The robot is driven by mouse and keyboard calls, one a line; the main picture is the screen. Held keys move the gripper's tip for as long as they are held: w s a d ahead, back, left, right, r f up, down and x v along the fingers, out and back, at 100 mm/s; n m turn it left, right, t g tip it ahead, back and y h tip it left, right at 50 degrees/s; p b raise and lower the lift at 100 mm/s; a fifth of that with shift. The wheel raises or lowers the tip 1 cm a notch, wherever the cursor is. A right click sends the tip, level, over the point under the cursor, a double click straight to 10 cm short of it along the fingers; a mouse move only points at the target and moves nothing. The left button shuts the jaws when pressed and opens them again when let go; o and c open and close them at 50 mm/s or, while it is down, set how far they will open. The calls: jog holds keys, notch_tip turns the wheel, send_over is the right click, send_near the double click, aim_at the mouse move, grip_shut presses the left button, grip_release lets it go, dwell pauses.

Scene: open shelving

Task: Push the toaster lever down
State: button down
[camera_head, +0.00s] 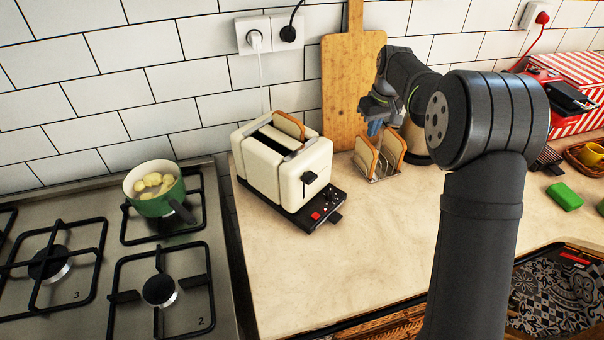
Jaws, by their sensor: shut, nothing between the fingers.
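A cream toaster (278,160) stands on the counter left of the middle, on a dark base. Its dark lever (310,177) is on the short end that faces the front right, and it sits high on that end. A slice of bread (288,124) sticks up out of one slot; the other slot looks empty. My gripper (374,129) is right of the toaster, above and behind a toast rack, apart from the toaster and its lever. It is shut and holds nothing.
The toast rack (383,176) with bread slices stands right of the toaster. A wooden board (349,75) leans on the tiled wall. A green pot (155,196) with food stands on the stove (70,318) at left. The counter in front (330,265) is clear.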

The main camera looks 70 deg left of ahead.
jog(key=s+d+r+n, duration=0.1)
jog(key=s+d+r, duration=0.25)
jog(key=s, duration=0.35)
jog(key=s+d+r, duration=0.3)
jog(key=s+r, duration=0.1)
jog(key=s, duration=0.2)
send_near(311, 177)
jog(key=shift+a+r+n+h, duration=0.25)
jog(key=shift+r+n+h, duration=0.05)
jog(key=shift+r+n, duration=0.1)
jog(key=shift+f, duration=0.15)
jog(key=shift+s+a+f, duration=0.1)
jog(key=shift+a+f, duration=0.1)
jog(key=shift+f, duration=1.5)
jog(key=shift+a+f, duration=0.2)
jog(key=shift+f, duration=1.5)
